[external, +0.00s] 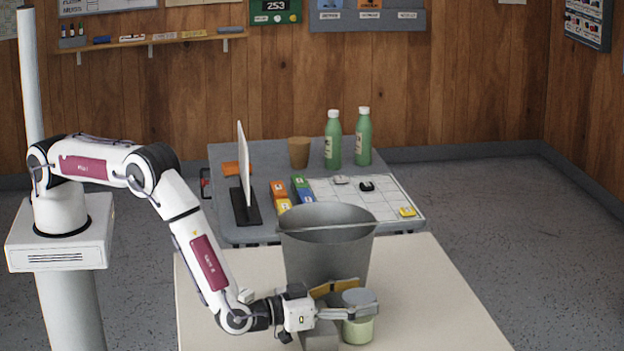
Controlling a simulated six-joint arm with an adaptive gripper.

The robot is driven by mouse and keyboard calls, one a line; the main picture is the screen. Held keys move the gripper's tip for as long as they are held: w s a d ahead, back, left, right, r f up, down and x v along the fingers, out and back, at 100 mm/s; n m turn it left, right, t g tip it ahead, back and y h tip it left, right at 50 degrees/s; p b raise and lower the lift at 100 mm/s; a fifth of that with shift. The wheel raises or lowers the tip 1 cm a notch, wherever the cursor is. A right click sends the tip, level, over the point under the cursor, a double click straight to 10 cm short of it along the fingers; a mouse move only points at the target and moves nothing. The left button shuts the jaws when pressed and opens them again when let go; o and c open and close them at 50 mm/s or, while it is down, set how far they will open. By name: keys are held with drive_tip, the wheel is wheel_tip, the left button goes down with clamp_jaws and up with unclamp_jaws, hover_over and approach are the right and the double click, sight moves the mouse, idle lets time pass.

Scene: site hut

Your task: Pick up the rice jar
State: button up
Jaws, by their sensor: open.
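A squat jar (358,331) with a grey lid and a pale green lower part stands on the near beige table. It looks like the rice jar, but no label is readable. My gripper (362,312) reaches in low from the left, level with the jar. One grey finger crosses in front of the jar's upper part, below the lid. The other finger is hidden or hard to make out. The jaws are open, and I cannot tell whether they touch the jar.
A large grey bucket (325,255) stands right behind my gripper. A brown-yellow item (337,287) and a grey block (320,336) are close by. The beige table (440,290) is clear on the right. A grey table behind holds two green bottles (333,140) and a brown cup (299,152).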

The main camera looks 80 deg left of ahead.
drive_tip(key=shift+w, duration=0.3)
drive_tip(key=shift+c, duration=0.4)
drive_tip(key=shift+r, duration=0.1)
clamp_jaws()
